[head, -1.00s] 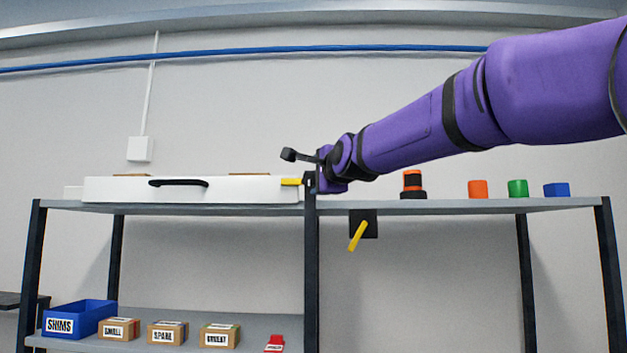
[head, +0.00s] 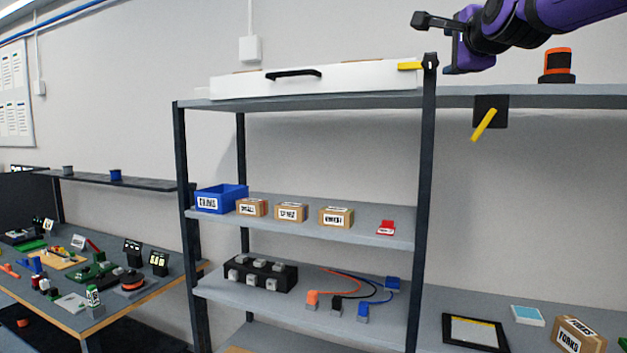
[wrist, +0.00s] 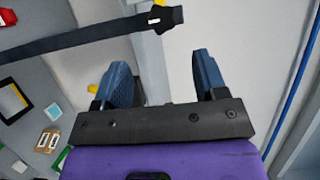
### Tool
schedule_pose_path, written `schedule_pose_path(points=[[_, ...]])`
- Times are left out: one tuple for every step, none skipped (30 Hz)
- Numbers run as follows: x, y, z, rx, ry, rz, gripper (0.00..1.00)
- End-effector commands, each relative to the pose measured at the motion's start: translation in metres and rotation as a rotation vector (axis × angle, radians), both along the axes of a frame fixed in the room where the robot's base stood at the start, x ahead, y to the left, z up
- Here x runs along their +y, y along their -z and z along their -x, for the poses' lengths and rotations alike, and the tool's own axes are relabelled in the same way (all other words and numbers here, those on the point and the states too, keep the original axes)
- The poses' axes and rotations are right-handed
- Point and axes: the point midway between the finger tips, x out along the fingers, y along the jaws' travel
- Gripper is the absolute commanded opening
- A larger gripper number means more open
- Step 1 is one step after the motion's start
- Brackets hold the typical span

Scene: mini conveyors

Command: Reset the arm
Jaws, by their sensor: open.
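My purple arm reaches in from the upper right in the head view. The fingertips are hard to make out in the head view.
A white case (head: 340,80) with a black handle lies on the top shelf, a yellow piece (head: 409,66) at its right end. A black-and-orange beacon (head: 557,65) stands to the right. Lower shelves hold a blue bin (head: 222,197), boxes and connectors. A cluttered workbench (head: 95,325) stands left.

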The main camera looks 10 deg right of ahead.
Motion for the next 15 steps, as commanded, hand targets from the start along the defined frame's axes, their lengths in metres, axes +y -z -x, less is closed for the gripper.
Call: schedule_pose_path(points=[[0.002,0.004,0.002,0.016,-0.004,0.014,0.66],[0.004,0.009,0.003,0.034,-0.009,0.03,0.66],[0.008,0.018,0.007,0.067,-0.019,0.062,0.66],[0.011,0.026,0.011,0.1,-0.031,0.095,0.66],[0.015,0.037,0.016,0.139,-0.044,0.134,0.66],[0.022,0.054,0.023,0.202,-0.068,0.198,0.66],[0.027,0.069,0.03,0.254,-0.092,0.253,0.66],[0.032,0.085,0.038,0.31,-0.119,0.311,0.66],[0.039,0.107,0.05,0.385,-0.162,0.393,0.66],[0.045,0.124,0.059,0.44,-0.198,0.457,0.66],[0.049,0.141,0.069,0.494,-0.236,0.519,0.66],[0.055,0.162,0.083,0.563,-0.292,0.602,0.66],[0.059,0.178,0.094,0.613,-0.335,0.664,0.66],[0.063,0.194,0.105,0.658,-0.381,0.726,0.66],[0.067,0.215,0.12,0.718,-0.448,0.805,0.66]])
